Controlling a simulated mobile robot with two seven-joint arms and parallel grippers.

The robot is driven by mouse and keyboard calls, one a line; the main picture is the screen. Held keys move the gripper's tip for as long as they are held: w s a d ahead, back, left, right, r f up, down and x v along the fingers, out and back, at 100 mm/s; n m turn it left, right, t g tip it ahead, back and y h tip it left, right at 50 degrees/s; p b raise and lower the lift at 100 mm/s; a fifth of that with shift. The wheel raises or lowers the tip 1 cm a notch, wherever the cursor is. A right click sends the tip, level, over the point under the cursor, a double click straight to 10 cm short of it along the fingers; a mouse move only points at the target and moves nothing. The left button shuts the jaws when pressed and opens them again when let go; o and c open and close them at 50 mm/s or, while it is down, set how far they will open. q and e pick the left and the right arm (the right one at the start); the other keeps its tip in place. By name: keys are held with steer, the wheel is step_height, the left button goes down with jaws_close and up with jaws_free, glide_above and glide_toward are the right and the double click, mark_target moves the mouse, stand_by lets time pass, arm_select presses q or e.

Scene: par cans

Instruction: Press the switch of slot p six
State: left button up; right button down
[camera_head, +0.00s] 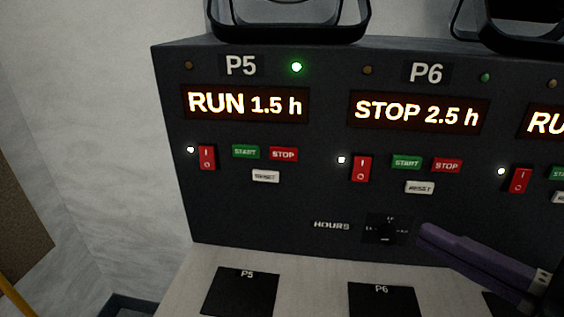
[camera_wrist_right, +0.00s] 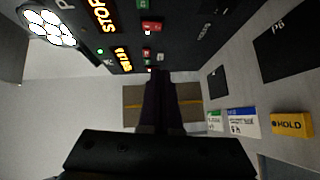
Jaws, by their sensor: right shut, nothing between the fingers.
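The P6 slot (camera_head: 425,73) is the middle section of the dark panel, and its display (camera_head: 417,113) reads STOP 2.5 h. Its red rocker switch (camera_head: 361,168) is marked I and O, with a lit white lamp (camera_head: 341,160) to its left. To its right are the green START (camera_head: 407,162), red STOP (camera_head: 447,165) and white RESET (camera_head: 419,188) buttons. My right gripper (camera_head: 424,232) has purple fingers, shut and empty, below and right of the P6 switch, beside the HOURS dial (camera_head: 384,229). Its fingers also show in the right wrist view (camera_wrist_right: 160,76). My left gripper is out of view.
The P5 section (camera_head: 241,66) reads RUN 1.5 h with a lit green lamp (camera_head: 296,67) and its own red switch (camera_head: 207,157). Another section with a red switch (camera_head: 520,181) is at the right. Black pads (camera_head: 240,293) lie on the ledge. A yellow HOLD block (camera_wrist_right: 290,124) shows in the wrist view.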

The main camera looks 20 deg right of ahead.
mark_target(361, 169)
steer(key=shift+w+d+x, duration=0.1)
steer(key=shift+d+x, duration=0.35)
steer(key=shift+x, duration=1.5)
steer(key=shift+w+d+x, duration=0.1)
steer(key=shift+d+x, duration=0.35)
steer(key=shift+x, duration=1.5)
steer(key=shift+w+d+x, duration=0.15)
steer(key=shift+d+x, duration=0.3)
steer(key=shift+x, duration=1.45)
steer(key=shift+f+b, duration=0.2)
steer(key=shift+b, duration=0.15)
steer(key=shift+w+d+f+n+t+b, duration=0.15)
steer(key=shift+w+f+n+t+b, duration=0.15)
steer(key=shift+b, duration=0.75)
steer(key=shift+r+p, duration=0.25)
steer(key=shift+p, duration=0.1)
steer(key=shift+s, duration=0.15)
